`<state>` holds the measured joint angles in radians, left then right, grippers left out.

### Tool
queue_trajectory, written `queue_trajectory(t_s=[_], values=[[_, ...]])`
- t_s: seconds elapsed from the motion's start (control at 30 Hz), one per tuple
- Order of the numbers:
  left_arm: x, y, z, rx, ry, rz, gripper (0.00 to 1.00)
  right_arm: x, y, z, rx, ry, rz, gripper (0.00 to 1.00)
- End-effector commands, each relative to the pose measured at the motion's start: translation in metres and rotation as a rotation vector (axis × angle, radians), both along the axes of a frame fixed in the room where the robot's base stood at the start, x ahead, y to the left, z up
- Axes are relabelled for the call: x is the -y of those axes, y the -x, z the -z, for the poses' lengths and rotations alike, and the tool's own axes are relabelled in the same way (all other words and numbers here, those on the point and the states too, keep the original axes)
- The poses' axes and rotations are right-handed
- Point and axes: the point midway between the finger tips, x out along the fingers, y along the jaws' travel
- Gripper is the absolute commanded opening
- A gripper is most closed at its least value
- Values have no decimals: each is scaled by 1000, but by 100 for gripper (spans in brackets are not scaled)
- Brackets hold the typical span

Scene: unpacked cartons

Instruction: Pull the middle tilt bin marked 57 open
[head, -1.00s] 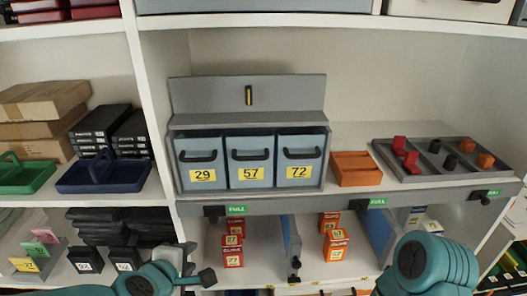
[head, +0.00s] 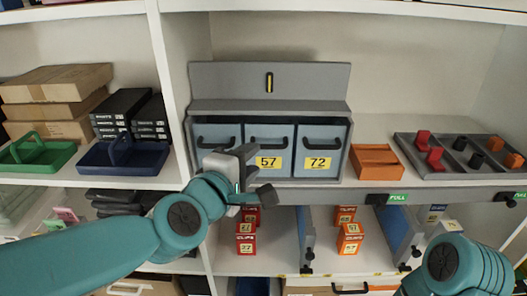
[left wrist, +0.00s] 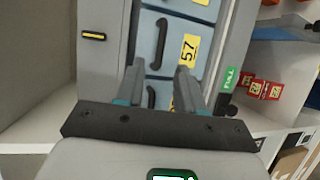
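The middle tilt bin marked 57 (head: 281,143) is blue-grey with a dark bar handle and a yellow label. It sits closed in a grey rack (head: 262,106) on the shelf, left of bin 72 (head: 321,144). The bin marked 29 (head: 217,133) is largely hidden by my left gripper (head: 240,166). In the left wrist view, turned sideways, bin 57 (left wrist: 174,48) lies beyond the open, empty fingers of my left gripper (left wrist: 161,84). The fingers stand apart from its handle (left wrist: 161,42). My right arm shows at lower right, but its gripper does not.
An orange tray (head: 377,162) stands right of the rack, then a grey compartment tray (head: 405,150) with red, black and orange pieces. A blue caddy (head: 122,155) is at left. Red and orange boxes (head: 245,238) stand below the shelf edge.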

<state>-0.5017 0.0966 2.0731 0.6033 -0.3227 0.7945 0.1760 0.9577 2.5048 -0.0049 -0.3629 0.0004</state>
Motion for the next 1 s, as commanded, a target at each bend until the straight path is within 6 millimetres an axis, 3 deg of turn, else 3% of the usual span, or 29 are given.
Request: queue_trajectory(t_s=[0.1,0.3,0.7,0.73,0.83,1.0], values=[[11,-26,6,-3,-2,1,38,0,0,-2,0,0,0,72],[23,-54,11,-2,-1,1,38,0,0,-5,0,0,0,72],[27,-63,14,-1,0,1,38,0,0,-6,0,0,0,72],[27,-63,14,-1,0,1,34,0,0,-6,0,0,0,72],[27,-63,14,-1,-1,1,2,0,0,-6,0,0,0,72],[27,-63,13,0,-1,1,0,0,0,-6,0,0,0,72]])
